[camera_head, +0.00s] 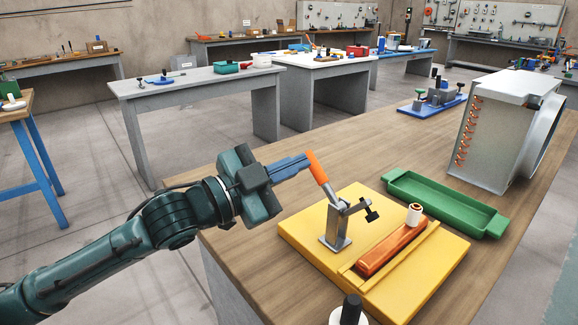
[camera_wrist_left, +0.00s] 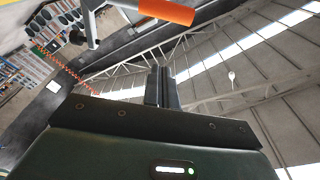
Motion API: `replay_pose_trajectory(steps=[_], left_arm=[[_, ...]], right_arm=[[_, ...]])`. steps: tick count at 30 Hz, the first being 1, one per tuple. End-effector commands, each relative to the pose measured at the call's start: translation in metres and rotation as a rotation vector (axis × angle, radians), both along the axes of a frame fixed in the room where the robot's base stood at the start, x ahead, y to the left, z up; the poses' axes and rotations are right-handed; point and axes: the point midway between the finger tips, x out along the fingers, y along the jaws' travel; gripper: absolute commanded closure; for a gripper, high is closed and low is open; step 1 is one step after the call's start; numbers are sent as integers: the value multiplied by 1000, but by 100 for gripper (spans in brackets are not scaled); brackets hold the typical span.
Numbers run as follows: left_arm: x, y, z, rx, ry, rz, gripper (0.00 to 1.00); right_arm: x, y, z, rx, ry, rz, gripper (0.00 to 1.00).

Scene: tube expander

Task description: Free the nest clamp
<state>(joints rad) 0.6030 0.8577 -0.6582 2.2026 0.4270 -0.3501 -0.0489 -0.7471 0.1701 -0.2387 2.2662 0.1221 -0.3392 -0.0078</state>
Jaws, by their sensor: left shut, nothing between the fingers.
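The nest clamp (camera_head: 340,220) stands on a yellow base plate (camera_head: 310,232). Its orange handle (camera_head: 317,167) leans up and to the left, and its short arm with a black-knobbed spindle (camera_head: 371,213) reaches right. I cannot tell whether the spindle touches anything. An orange block (camera_head: 391,247) lies between yellow rails on the plate. My left gripper (camera_head: 307,161) is shut and empty, its fingertips close beside the handle's upper end; I cannot tell if they touch. In the left wrist view, the handle (camera_wrist_left: 168,11) lies beyond the shut fingers (camera_wrist_left: 162,72). My right gripper is not in view.
A small white cylinder (camera_head: 414,214) stands at the block's far end. A green tray (camera_head: 447,204) lies behind the plate, and a large grey finned housing (camera_head: 495,137) stands at the right. A black-topped piece (camera_head: 351,308) is at the front edge. Wooden tabletop (camera_head: 365,147) is clear behind the clamp.

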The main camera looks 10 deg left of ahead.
Motion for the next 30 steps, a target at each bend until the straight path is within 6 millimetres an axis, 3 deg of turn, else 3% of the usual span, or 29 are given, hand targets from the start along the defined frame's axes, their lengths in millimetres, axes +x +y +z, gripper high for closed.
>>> replay_pose_trajectory(steps=[9,12,18,30], left_arm=[[50,-48,9,-1,-1,-1,100],[54,-35,-8,5,4,4,100],[58,-23,-21,2,-1,2,100],[58,-21,-23,0,1,1,100]], right_arm=[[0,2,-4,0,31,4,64],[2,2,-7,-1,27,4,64],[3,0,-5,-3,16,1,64],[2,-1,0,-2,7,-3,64]])
